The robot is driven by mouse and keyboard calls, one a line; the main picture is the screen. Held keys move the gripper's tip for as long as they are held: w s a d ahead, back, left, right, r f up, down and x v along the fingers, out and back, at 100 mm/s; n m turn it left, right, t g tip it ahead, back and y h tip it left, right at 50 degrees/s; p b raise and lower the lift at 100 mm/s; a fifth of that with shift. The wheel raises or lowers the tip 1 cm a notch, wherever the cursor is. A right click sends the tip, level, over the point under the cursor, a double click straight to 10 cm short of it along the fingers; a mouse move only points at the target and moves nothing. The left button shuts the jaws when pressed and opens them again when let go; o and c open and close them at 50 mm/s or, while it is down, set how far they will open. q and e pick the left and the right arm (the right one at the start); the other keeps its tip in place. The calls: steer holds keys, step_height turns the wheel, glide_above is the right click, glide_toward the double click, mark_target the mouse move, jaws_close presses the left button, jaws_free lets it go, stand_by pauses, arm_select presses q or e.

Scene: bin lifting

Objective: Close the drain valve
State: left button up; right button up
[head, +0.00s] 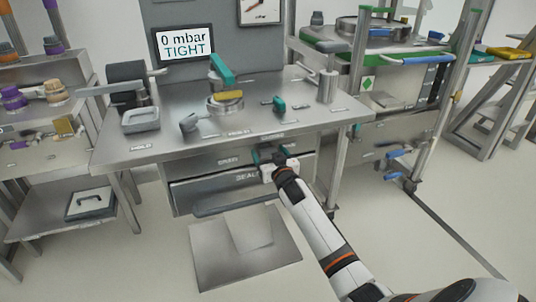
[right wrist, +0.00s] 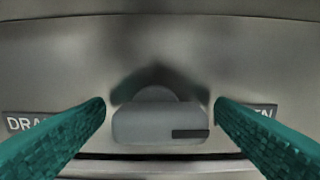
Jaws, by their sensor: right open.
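In the right wrist view, a grey rounded valve handle (right wrist: 160,122) with a dark slot-like mark at its lower right sits on a metal panel. Part of a label reading "DRA" shows at its left and one ending in "EN" at its right. My right gripper (right wrist: 160,105) is open, its teal fingers on either side of the handle with gaps between. In the head view my right gripper (head: 266,156) is at the front of the steel bench, just under the top's edge, and hides the valve. My left gripper is not in view.
A screen (head: 184,43) reads "0 mbar TIGHT". Drawers labelled "SEAL" (head: 225,183) lie below my gripper. A shelf cart stands left.

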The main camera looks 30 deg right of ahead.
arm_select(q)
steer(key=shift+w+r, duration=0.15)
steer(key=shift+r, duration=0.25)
arm_select(e)
steer(key=shift+w+d, duration=0.15)
steer(key=shift+w, duration=0.5)
steer(key=c, duration=1)
